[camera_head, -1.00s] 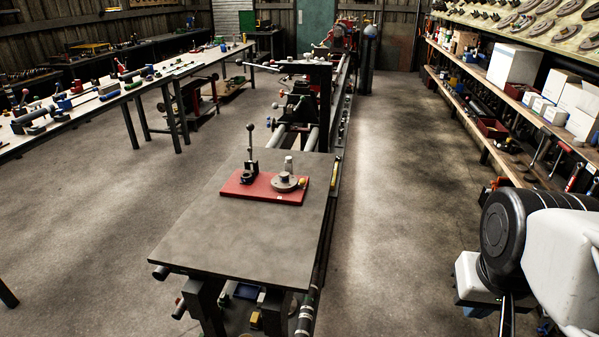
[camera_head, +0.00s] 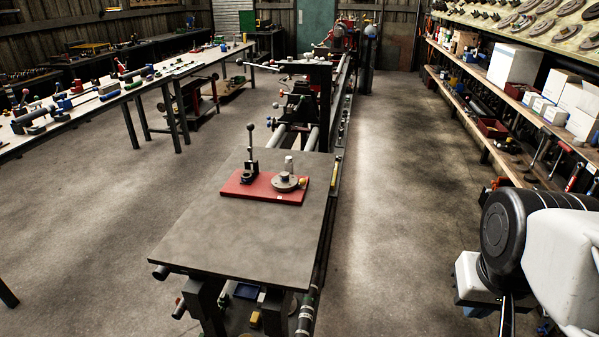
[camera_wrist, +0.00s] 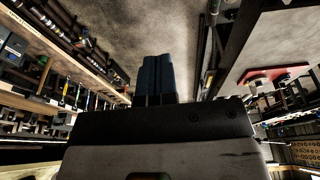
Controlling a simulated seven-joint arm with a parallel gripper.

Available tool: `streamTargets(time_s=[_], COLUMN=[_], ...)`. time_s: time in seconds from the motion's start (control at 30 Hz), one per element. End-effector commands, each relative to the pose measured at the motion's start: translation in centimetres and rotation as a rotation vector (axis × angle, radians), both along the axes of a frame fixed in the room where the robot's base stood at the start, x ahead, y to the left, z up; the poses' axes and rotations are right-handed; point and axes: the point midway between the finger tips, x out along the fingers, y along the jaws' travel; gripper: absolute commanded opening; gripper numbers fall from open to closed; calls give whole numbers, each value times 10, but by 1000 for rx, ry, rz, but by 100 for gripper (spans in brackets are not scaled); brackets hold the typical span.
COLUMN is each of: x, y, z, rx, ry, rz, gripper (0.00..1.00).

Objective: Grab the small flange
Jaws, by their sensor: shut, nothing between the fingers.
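A round grey flange (camera_head: 285,183) with a raised centre lies on the right part of a red plate (camera_head: 236,188). The red plate also shows at the right of the wrist view (camera_wrist: 262,74), but the flange is too small and dark to make out there. My gripper (camera_wrist: 158,58) shows its two blue fingers pressed together, empty, over the floor and well apart from the flange. In the head view my arm is at the lower right, away from the table.
The red plate lies on a grey table (camera_head: 240,237); a black upright lever (camera_head: 250,155) stands on its left part. The table's front is bare. A lathe (camera_head: 300,105) extends behind it. Loaded shelves (camera_head: 500,90) line the right side, with open floor (camera_head: 400,190) between.

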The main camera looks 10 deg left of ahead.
Motion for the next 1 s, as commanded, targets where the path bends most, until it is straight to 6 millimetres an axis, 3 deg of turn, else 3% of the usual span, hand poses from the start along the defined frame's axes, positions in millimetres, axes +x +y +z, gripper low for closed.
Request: streamTargets(time_s=[0.07,0.43,0.77,1.0], x=[0,0,1,19], y=[0,0,0,1], z=[0,0,0,6], rx=[0,0,-3,-43], ry=[0,0,1,22], rz=[0,0,4,66], gripper=[9,65,65,65])
